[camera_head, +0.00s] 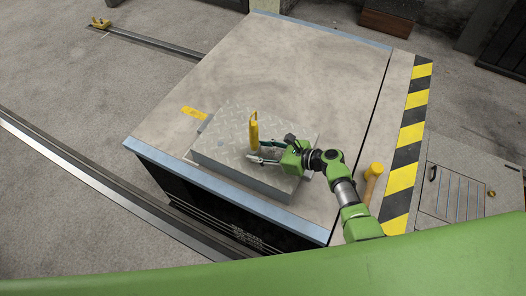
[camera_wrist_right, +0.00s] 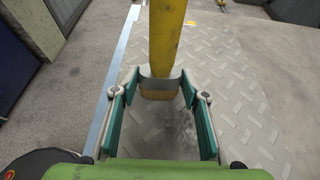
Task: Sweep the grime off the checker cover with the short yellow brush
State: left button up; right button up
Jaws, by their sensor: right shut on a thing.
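The short yellow brush (camera_head: 254,132) stands roughly upright over the checker cover (camera_head: 222,129). My right gripper (camera_head: 256,151) is shut on it, with the fingers reaching in from the right. In the right wrist view the brush's yellow handle (camera_wrist_right: 165,38) rises between the fingertips (camera_wrist_right: 162,80), with a grey band and a tan lower end below. The cover is a grey tread-plate block on the pit-side platform, and its tread pattern also shows in the wrist view (camera_wrist_right: 232,85). Darker smudges show on the plate below the brush; their extent is unclear. My left gripper is not in view.
A yellow tag (camera_head: 194,113) lies beside the cover's back left corner. A yellow-headed object (camera_head: 374,169) stands right of my arm. The platform (camera_head: 290,65) is bare behind the cover. A striped hazard strip (camera_head: 407,140) runs along its right, and rails (camera_head: 90,170) along the left.

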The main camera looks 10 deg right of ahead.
jog(key=shift+d, duration=0.1)
dwell(0.4)
jog(key=shift+s+d, duration=0.15)
jog(key=shift+d, duration=0.45)
jog(key=shift+s+d+f, duration=0.15)
jog(key=shift+s+d, duration=0.1)
jog(key=shift+d, duration=0.55)
jog(key=shift+s+d+p, duration=0.2)
jog(key=shift+d, duration=0.55)
jog(key=shift+s+d+p, duration=0.15)
jog(key=shift+d, duration=0.6)
jog(key=shift+s+d, duration=0.2)
jog(key=shift+d, duration=0.55)
jog(key=shift+s+d, duration=0.2)
jog(key=shift+d, duration=0.55)
jog(key=shift+s+d, duration=0.2)
jog(key=shift+d, duration=0.55)
jog(key=shift+s+d, duration=0.15)
jog(key=shift+d, duration=0.6)
jog(key=shift+s+d, duration=0.15)
jog(key=shift+d, duration=0.55)
